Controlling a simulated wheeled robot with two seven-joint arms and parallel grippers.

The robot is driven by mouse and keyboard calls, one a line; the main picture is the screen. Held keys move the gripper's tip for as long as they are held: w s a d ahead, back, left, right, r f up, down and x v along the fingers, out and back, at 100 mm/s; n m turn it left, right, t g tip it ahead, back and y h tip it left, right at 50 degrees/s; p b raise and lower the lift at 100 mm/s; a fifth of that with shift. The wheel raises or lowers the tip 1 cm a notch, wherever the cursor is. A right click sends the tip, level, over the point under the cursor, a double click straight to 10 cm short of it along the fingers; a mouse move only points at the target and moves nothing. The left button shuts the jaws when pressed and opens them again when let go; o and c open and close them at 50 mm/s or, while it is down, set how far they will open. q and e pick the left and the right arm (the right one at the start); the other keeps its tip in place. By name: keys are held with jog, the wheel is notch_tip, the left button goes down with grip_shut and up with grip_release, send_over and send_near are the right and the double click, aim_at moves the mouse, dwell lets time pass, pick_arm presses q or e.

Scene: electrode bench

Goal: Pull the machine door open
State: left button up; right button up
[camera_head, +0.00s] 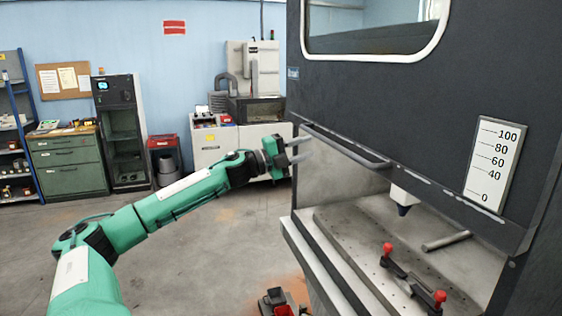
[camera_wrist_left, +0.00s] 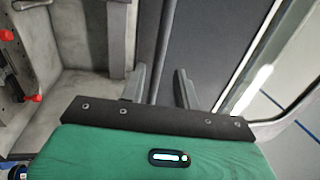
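The machine door (camera_head: 430,105) is a dark grey panel with a white-framed window (camera_head: 375,30) above. A grey bar handle (camera_head: 345,146) runs along its lower part. Below the panel, the machine's inside is visible. My left gripper (camera_head: 303,149) is open at the far left end of the handle, its two fingers pointing toward the machine. In the left wrist view the handle bar (camera_wrist_left: 163,45) lines up between the spread fingers (camera_wrist_left: 160,88). I cannot tell whether they touch it. My right gripper is out of view.
The machine bed (camera_head: 340,235) carries a clamp with red knobs (camera_head: 412,280) and a metal rod (camera_head: 446,241). A scale plate (camera_head: 492,165) is on the right. A dark tray with red (camera_head: 277,303) is at the bottom. The floor (camera_head: 200,250) under my arm is mostly clear.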

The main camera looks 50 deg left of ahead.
pick_arm(q)
jog(key=b+v, duration=0.2)
jog(key=v, duration=0.4)
jog(key=shift+s, duration=0.2)
dwell(0.5)
jog(key=shift+a, duration=0.1)
dwell(0.3)
